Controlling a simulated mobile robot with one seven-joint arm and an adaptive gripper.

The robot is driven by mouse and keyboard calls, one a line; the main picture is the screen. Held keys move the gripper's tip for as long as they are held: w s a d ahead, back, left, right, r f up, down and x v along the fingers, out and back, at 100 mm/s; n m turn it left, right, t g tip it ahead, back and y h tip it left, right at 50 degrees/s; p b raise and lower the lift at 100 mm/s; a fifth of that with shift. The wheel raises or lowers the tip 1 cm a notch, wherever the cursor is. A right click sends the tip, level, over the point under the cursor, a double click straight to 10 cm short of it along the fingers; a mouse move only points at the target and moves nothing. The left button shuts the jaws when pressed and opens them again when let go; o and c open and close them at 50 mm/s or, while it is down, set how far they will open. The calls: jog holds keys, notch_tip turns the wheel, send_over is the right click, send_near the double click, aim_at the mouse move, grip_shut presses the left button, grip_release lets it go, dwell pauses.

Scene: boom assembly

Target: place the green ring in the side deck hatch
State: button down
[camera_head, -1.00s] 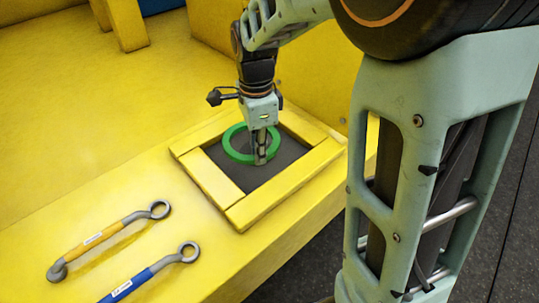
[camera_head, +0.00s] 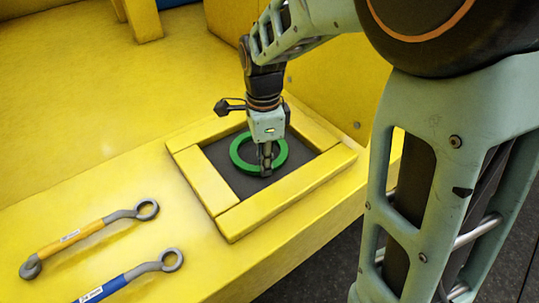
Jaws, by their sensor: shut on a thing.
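The green ring (camera_head: 236,153) is within the side deck hatch, a square dark recess framed by raised yellow bars (camera_head: 290,193). The ring looks flat and low, close to the dark floor of the hatch; whether it touches the floor I cannot tell. My gripper (camera_head: 266,170) points down into the hatch and is shut on the right front part of the ring. The fingers hide a small part of the ring.
A wrench with a yellow handle (camera_head: 85,238) and one with a blue handle (camera_head: 117,283) lie on the yellow deck left of the hatch. A yellow wall (camera_head: 325,90) rises behind the hatch. Dark floor lies beyond the deck's front edge.

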jog(key=shift+f, duration=0.25)
jog(key=shift+f, duration=0.15)
jog(key=c, duration=2)
grip_release()
jog(key=shift+o, duration=0.2)
notch_tip(320, 180, up, 12)
jog(key=p, duration=0.1)
jog(key=shift+a, duration=0.1)
